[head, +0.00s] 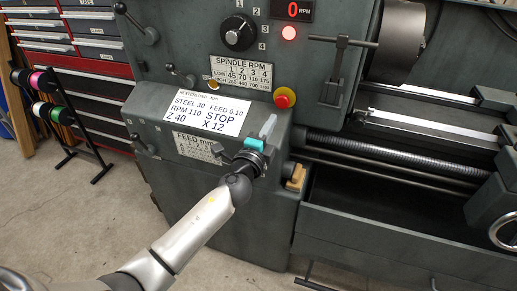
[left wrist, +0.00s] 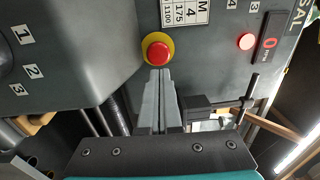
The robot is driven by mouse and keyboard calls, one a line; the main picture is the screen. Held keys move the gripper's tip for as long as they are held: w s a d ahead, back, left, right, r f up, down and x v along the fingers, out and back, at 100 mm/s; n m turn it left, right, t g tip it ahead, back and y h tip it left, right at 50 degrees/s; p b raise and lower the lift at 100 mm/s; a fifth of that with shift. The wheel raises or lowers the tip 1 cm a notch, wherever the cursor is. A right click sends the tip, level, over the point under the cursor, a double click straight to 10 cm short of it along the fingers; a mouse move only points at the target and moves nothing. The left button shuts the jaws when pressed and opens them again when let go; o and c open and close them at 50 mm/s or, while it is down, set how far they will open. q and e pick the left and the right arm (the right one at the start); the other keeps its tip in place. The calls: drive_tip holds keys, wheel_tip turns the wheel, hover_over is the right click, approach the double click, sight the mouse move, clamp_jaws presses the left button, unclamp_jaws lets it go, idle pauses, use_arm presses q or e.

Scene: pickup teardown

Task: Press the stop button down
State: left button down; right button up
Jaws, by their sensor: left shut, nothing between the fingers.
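The stop button is a red mushroom button on a yellow base on the lathe's front panel. It shows in the head view (head: 284,98) right of the spindle plate, and in the left wrist view (left wrist: 158,54) at the upper middle. My left gripper (head: 268,124) is shut and empty, with its grey fingertips below and left of the button in the head view. In the left wrist view the fingertips (left wrist: 160,72) appear just under the button's lower edge. I cannot tell whether they touch it. My right gripper is not in view.
A spindle dial (head: 238,29) and a red 0 RPM display (head: 293,10) sit above the button. A lever (head: 335,75) stands to the right. A white instruction card (head: 206,113) is at the left. A tool cabinet (head: 95,50) stands at the far left.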

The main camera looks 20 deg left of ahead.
use_arm(q)
drive_tip(key=s, duration=0.7)
drive_tip(key=shift+a+f, duration=0.3)
drive_tip(key=shift+f, duration=0.1)
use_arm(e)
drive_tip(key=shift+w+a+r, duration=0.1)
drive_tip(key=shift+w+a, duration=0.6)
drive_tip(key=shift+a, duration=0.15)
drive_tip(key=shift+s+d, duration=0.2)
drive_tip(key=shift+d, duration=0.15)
